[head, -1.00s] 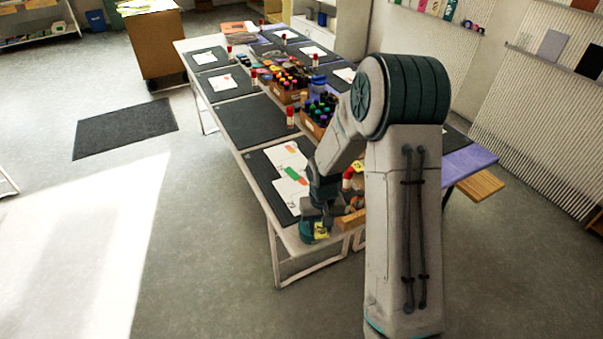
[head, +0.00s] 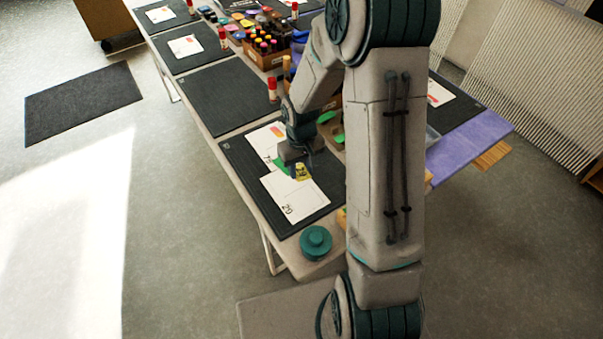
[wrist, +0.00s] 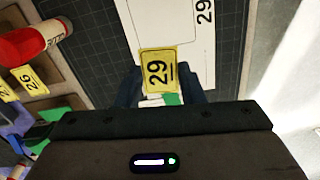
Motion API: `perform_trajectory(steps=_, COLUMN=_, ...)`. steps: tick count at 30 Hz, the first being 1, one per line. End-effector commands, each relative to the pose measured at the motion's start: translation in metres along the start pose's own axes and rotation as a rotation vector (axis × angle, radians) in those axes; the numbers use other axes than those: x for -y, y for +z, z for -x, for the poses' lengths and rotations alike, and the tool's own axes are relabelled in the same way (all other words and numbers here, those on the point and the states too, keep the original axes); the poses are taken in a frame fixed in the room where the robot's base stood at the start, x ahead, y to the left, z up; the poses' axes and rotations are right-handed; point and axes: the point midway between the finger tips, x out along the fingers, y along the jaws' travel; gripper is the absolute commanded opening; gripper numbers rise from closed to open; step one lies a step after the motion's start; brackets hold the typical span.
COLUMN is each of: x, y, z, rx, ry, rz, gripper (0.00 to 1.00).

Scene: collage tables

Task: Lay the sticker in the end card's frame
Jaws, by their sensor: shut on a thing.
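My gripper (wrist: 160,92) is shut on a small yellow sticker (wrist: 158,70) printed with a black 29. In the head view the sticker (head: 302,172) shows beside my gripper (head: 294,158), over the cards on the dark mat. A white card (head: 295,198) marked 29 lies nearest the table's front end; its printed number and thin lines also show in the wrist view (wrist: 196,48). Another white card (head: 262,138) lies behind it, with a green patch (head: 281,167) near their join. The sticker and fingers hide part of the card, and I cannot tell whether they touch it.
A teal round object (head: 316,241) stands on the table's front corner. A red glue stick (wrist: 30,43) and other yellow stickers (wrist: 30,80) lie left in the wrist view. Bottles in a wooden box (head: 264,52) stand farther back. An empty dark mat (head: 228,103) lies behind the cards.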

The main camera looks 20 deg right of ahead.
Motion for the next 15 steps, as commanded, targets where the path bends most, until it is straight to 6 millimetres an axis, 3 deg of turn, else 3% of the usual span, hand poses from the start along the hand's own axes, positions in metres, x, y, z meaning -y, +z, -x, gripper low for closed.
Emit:
perform_trajectory(steps=1, x=0.001, y=0.008, z=-0.009, rx=-0.002, ry=0.001, rz=0.053, gripper=0.27)
perform_trajectory(steps=6, x=0.006, y=0.030, z=-0.010, rx=-0.001, ry=0.002, rz=0.216, gripper=0.27)
perform_trajectory(steps=15, x=0.007, y=0.036, z=-0.015, rx=0.001, ry=0.002, rz=0.268, gripper=0.27)
